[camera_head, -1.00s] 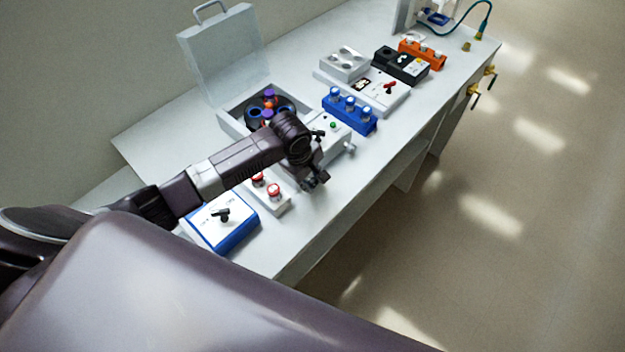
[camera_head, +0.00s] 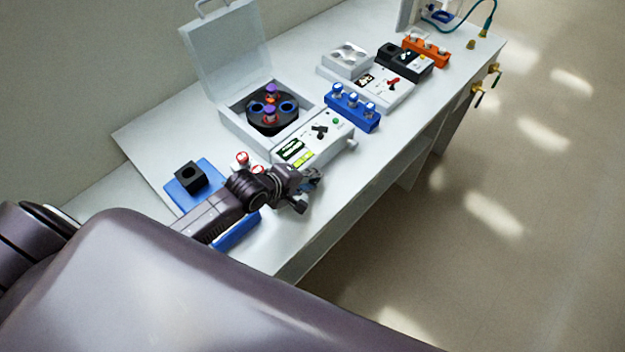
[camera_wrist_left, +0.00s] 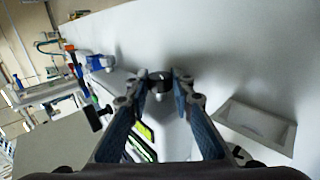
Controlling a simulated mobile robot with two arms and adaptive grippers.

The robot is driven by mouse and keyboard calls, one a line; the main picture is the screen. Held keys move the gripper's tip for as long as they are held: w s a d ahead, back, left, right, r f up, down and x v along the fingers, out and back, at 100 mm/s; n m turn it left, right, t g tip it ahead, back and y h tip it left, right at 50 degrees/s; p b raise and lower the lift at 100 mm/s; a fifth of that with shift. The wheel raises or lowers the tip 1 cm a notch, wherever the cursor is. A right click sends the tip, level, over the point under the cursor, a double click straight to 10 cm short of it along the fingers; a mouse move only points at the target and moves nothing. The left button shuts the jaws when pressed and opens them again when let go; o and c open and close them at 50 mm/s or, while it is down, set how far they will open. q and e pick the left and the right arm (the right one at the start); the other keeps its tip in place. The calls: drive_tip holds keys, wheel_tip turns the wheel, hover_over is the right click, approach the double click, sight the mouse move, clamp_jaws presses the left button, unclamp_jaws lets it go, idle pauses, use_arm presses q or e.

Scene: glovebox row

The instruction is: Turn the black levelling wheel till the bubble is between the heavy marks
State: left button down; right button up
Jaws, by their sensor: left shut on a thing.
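My left gripper (camera_head: 310,183) is beside the near left end of the white centrifuge (camera_head: 335,143), low over the front part of the bench. In the left wrist view its two blue-padded fingers (camera_wrist_left: 160,84) close at their tips on a small dark round piece, which looks like the black levelling wheel (camera_wrist_left: 160,78). In the head view the gripper hides the wheel. The bubble and its heavy marks cannot be made out. The centrifuge lid stands open, with a dark rotor (camera_head: 270,118) inside. My right gripper is out of view.
A blue rack (camera_head: 352,112) stands right of the centrifuge. Red-capped vials (camera_head: 242,158) and a blue-based device with a black block (camera_head: 188,177) lie behind my left arm. Black and orange devices (camera_head: 428,50) stand farther back. The bench's front edge is close to the gripper.

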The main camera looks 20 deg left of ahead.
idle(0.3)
use_arm(q)
drive_tip(key=c, duration=1.7)
unclamp_jaws()
drive_tip(key=shift+s, duration=0.1)
drive_tip(key=shift+o, duration=0.2)
drive_tip(key=shift+v, duration=4.05)
